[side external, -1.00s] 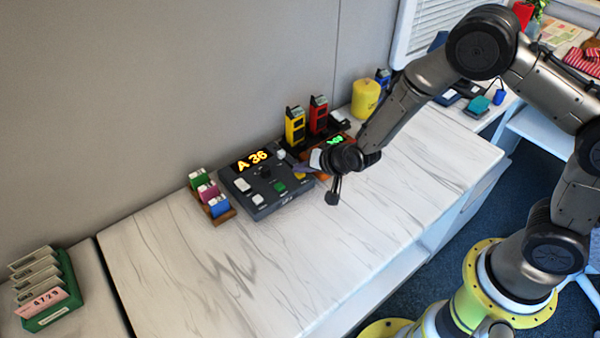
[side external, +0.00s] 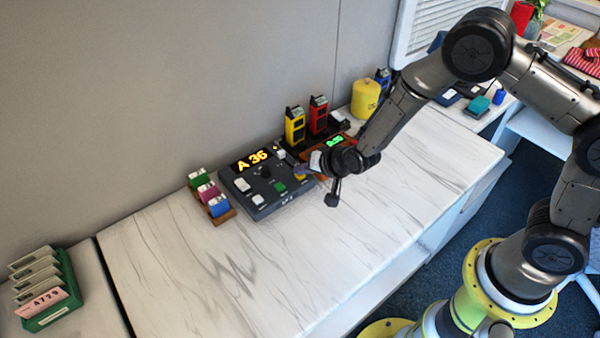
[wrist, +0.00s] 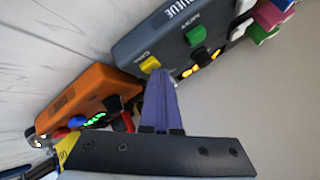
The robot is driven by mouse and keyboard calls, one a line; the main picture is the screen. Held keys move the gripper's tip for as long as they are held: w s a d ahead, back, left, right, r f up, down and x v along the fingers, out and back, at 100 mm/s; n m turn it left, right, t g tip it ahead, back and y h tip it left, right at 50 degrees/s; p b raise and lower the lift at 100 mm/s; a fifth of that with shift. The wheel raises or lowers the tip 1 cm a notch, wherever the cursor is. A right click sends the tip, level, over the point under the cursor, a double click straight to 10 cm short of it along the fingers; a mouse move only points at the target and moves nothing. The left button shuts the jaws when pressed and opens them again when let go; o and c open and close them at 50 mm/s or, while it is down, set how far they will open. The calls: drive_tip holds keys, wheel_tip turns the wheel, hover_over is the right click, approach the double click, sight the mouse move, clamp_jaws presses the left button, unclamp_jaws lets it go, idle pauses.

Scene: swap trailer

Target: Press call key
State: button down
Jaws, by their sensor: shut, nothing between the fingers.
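The dark grey queue console (side external: 240,200) stands on the marble-topped counter, its display (side external: 250,160) reading A 36 in yellow. Its yellow key (wrist: 150,63), with the word CALL beside it, shows in the wrist view. The green key (wrist: 196,36) labelled NEXT is farther along the same panel; it also shows in the side view (side external: 280,187). My gripper (wrist: 158,76) is shut and empty, its fingertips right at the yellow key's edge. I cannot tell whether they touch it. In the side view my gripper covers the console's right end and mostly hides that key.
An orange device (wrist: 85,98) with a green display sits beside the console, close to my gripper. Yellow (side external: 295,125) and red (side external: 318,115) handsets stand behind. A rack of coloured blocks (side external: 212,200) is left of the console. The counter front is clear.

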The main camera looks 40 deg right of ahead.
drive_tip(key=shift+r, duration=0.9)
drive_tip(key=shift+r, duration=0.1)
drive_tip(key=shift+r, duration=2.4)
drive_tip(key=shift+d, duration=0.1)
